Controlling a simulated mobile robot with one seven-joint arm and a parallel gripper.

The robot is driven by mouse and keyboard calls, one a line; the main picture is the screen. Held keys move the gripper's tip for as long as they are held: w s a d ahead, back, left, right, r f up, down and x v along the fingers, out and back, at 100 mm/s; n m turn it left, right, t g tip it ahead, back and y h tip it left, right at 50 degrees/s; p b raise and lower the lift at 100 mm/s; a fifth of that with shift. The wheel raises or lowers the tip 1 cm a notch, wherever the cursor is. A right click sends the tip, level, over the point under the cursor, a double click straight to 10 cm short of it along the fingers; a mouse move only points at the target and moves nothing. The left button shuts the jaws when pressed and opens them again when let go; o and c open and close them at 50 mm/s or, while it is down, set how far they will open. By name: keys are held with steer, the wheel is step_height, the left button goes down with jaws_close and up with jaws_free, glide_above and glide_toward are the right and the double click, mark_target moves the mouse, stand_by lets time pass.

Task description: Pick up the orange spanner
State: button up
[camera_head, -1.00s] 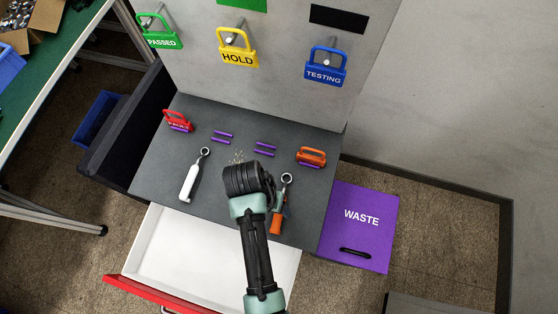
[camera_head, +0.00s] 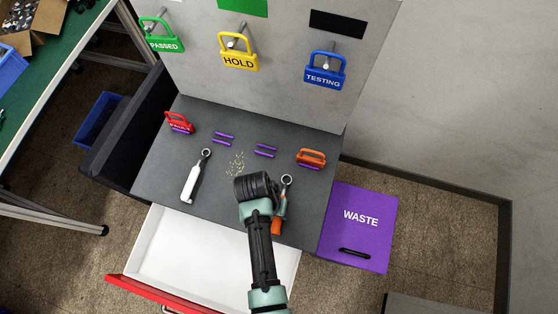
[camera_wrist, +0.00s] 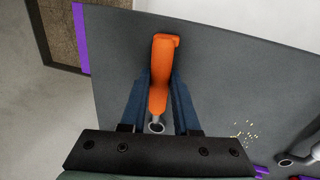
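The orange spanner (camera_head: 276,226) lies on the dark grey worktop, orange handle toward the front and metal ring end toward the back. In the head view my gripper (camera_head: 281,207) is low over its middle, and my wrist hides part of the gripper. In the wrist view the orange spanner (camera_wrist: 160,74) lies between the two blue fingers of my gripper (camera_wrist: 159,82), its ring end nearer the palm. The fingers stand apart, one on each side of the handle, with narrow gaps. Contact with the worktop or handle cannot be made out.
A white-handled spanner (camera_head: 190,183) lies to the left, with small brass pieces (camera_head: 237,164) between. A red padlock tag (camera_head: 179,123) and an orange one (camera_head: 311,157) stand on the worktop. An open white drawer (camera_head: 190,246) is in front; a purple waste bin (camera_head: 360,205) is at right.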

jaws_close()
steer(key=shift+r, duration=0.1)
